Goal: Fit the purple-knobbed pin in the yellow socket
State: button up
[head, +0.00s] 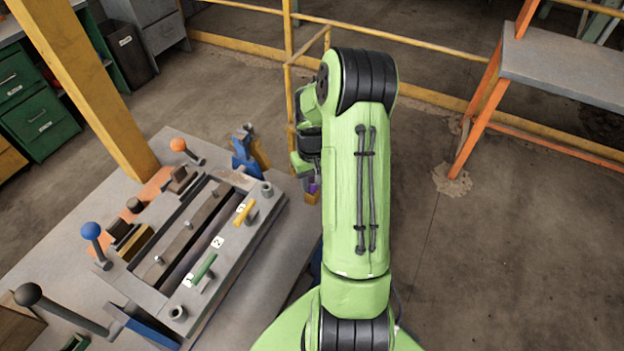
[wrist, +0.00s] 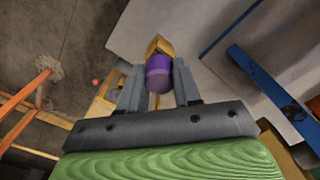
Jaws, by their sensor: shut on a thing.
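My gripper (wrist: 158,88) is shut on the purple knob (wrist: 159,70) in the wrist view. A yellow-brown part (wrist: 160,45) shows just beyond the knob; I cannot tell its full shape. In the head view my arm hides most of the gripper, and a bit of the purple knob (head: 314,187) shows at its left, off the bench's right edge. On the bench fixture (head: 225,262), a yellow piece (head: 245,211) lies by the far right corner, beside a grey round socket (head: 267,189). I cannot tell whether this yellow piece is the yellow socket. The knob is apart from the fixture.
A green handle (head: 204,268) lies on the fixture's near side. Orange (head: 178,145), blue (head: 91,231) and black (head: 28,294) ball-ended levers rise around it. A blue clamp (head: 243,152) stands at the bench's far edge. A yellow post (head: 90,80) stands behind.

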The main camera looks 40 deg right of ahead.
jog(key=shift+f, duration=0.35)
jog(key=o, duration=1.1)
jog(key=shift+o, duration=0.2)
jog(key=shift+r, duration=0.1)
notch_tip(320, 180, up, 16)
jog(key=p, duration=0.1)
jog(key=shift+f+p, duration=0.2)
jog(key=shift+p, duration=0.1)
